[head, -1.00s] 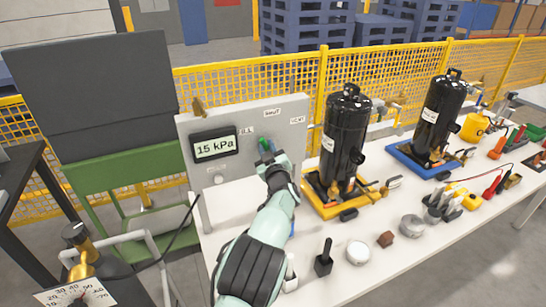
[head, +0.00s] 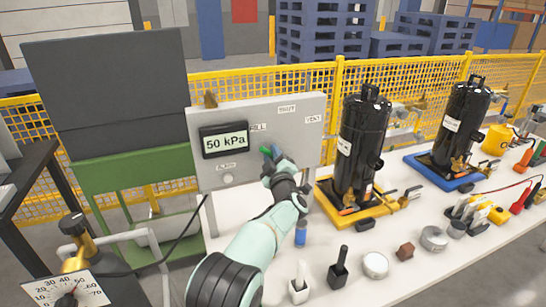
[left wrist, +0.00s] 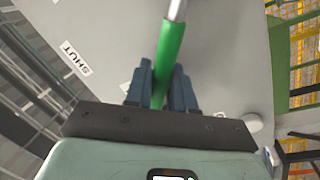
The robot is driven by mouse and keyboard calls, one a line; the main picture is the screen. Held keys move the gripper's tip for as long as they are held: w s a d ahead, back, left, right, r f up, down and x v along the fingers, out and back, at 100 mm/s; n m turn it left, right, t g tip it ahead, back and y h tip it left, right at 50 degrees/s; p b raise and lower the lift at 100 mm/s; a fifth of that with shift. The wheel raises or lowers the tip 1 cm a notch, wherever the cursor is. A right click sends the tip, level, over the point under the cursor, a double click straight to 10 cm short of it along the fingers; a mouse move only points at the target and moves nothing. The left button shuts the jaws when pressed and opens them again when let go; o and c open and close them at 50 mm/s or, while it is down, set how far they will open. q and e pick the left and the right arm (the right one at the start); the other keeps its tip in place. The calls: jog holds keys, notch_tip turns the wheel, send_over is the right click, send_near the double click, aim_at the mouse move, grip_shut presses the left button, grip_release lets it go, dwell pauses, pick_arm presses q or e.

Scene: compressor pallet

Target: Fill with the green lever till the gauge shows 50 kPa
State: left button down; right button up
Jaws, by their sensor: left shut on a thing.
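The grey control panel (head: 305,150) stands at the back of the table with FILL, SHUT and VENT labels. Its gauge display (head: 225,140) reads 50 kPa. The green lever (head: 266,149) is near the FILL label and partly hidden by my left gripper (head: 271,154). In the left wrist view, the green lever (left wrist: 172,52) runs between the two dark fingers of my left gripper (left wrist: 160,85), which is shut on it. The SHUT label (left wrist: 75,58) lies left of the lever there. My right gripper is not in view.
A black cylinder (head: 362,140) stands on a yellow base right of the panel, and another (head: 462,125) on a blue base beyond. Small parts, including a white round tin (head: 375,264), lie along the table front. A dial (head: 68,291) is at lower left.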

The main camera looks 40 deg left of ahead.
pick_arm(q)
jog(key=c, duration=1.1)
grip_release()
jog(key=v, duration=1.3)
jog(key=shift+d, duration=0.15)
jog(key=shift+s+f, duration=0.1)
